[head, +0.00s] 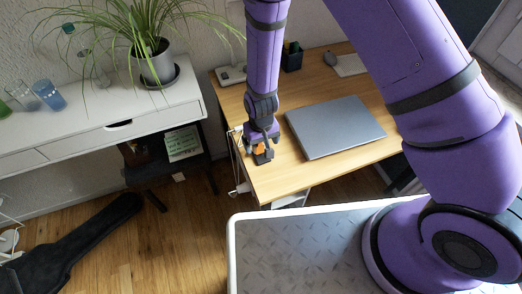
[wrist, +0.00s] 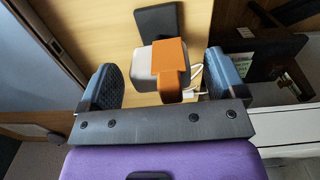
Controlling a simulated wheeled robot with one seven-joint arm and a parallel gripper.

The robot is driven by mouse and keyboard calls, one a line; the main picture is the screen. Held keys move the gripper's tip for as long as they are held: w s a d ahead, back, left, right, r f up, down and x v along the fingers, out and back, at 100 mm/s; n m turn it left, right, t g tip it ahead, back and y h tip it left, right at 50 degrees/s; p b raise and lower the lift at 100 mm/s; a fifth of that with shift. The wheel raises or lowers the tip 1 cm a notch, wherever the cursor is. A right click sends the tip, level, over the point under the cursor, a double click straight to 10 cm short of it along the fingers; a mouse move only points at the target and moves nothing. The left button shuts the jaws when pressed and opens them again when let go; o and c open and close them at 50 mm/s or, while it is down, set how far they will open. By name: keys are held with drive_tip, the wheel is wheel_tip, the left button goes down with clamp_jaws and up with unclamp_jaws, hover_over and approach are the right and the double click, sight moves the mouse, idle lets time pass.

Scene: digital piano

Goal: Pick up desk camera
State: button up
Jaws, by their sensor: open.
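What looks like the desk camera is a small light-grey block (wrist: 146,60) with an orange part (wrist: 171,68), in the middle of the wrist view. A dark flat piece (wrist: 157,20) lies just beyond it; I cannot tell whether it belongs to it. My gripper (wrist: 160,78) is open, its two fingers on either side of the block with a gap on each side. In the head view my gripper (head: 262,143) is low over the desk's left front corner, and the orange part (head: 259,148) shows at it. The gripper hides most of the block there.
The wooden desk (head: 280,185) holds a closed grey laptop (head: 335,127) right of the gripper and a dark pen holder (head: 292,57) at the back. A white cable (wrist: 196,80) lies by the block. A white sideboard (head: 85,142) with a potted plant (head: 155,64) stands left.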

drive_tip(key=shift+c, duration=0.4)
drive_tip(key=c, duration=1.4)
drive_tip(key=shift+c, duration=0.2)
drive_tip(key=shift+r, duration=0.15)
